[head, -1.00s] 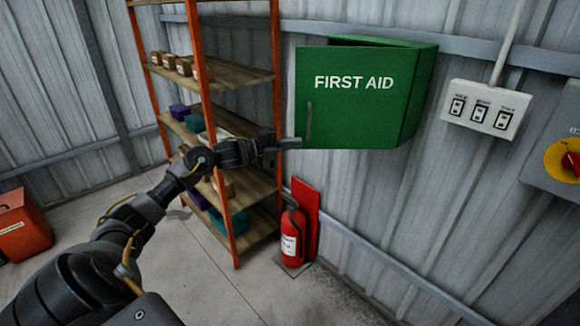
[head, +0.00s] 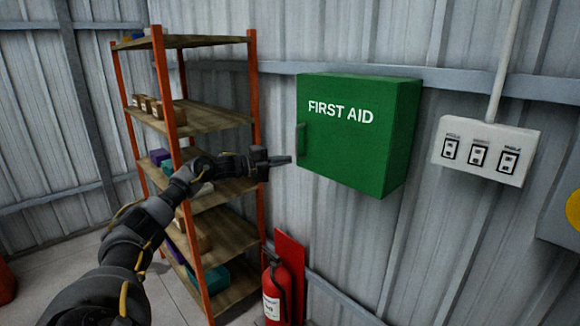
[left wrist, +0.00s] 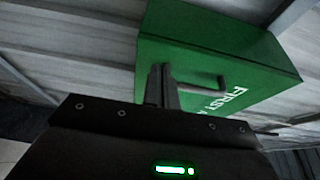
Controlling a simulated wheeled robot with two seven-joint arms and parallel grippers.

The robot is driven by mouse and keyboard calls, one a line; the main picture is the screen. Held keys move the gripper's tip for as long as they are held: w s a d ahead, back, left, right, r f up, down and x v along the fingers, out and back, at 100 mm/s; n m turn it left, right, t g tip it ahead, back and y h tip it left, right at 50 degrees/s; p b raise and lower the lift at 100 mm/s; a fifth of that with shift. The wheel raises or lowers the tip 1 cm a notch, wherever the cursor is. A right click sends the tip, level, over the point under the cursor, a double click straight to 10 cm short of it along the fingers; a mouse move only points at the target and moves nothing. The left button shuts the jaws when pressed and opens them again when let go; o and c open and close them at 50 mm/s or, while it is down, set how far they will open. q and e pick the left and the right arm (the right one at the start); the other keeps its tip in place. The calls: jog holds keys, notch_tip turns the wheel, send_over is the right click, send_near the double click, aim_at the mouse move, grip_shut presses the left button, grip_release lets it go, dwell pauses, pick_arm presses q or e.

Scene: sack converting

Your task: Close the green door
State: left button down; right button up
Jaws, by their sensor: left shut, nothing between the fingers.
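The green door (head: 340,140), lettered FIRST AID, is the front of a green wall cabinet (head: 396,150). It lies flush against the cabinet body with no gap visible, so it looks closed. Its handle (head: 301,140) is a vertical bar near the left edge. The door also shows in the left wrist view (left wrist: 240,112), with the handle (left wrist: 205,88) beside the fingers. My left gripper (head: 289,161) is shut and empty, just left of the door's edge, a little below the handle. I cannot tell whether it touches the door. My right gripper is not in view.
An orange-framed shelf rack (head: 205,118) with boxes stands left, behind my left arm. A red fire extinguisher (head: 275,290) stands below the cabinet. A white switch box (head: 487,150) is on the wall to the right.

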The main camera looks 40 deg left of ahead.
pick_arm(q)
jog(key=shift+w+a, duration=0.15)
jog(key=shift+w, duration=0.15)
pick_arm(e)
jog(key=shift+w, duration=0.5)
pick_arm(q)
jog(key=s+a+b, duration=0.1)
jog(key=s+a, duration=0.4)
jog(key=a, duration=0.5)
jog(key=shift+s+b, duration=0.35)
jog(key=shift+b, duration=0.05)
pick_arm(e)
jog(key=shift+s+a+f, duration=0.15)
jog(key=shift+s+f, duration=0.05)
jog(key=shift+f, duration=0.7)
pick_arm(q)
jog(key=shift+s+a, duration=0.1)
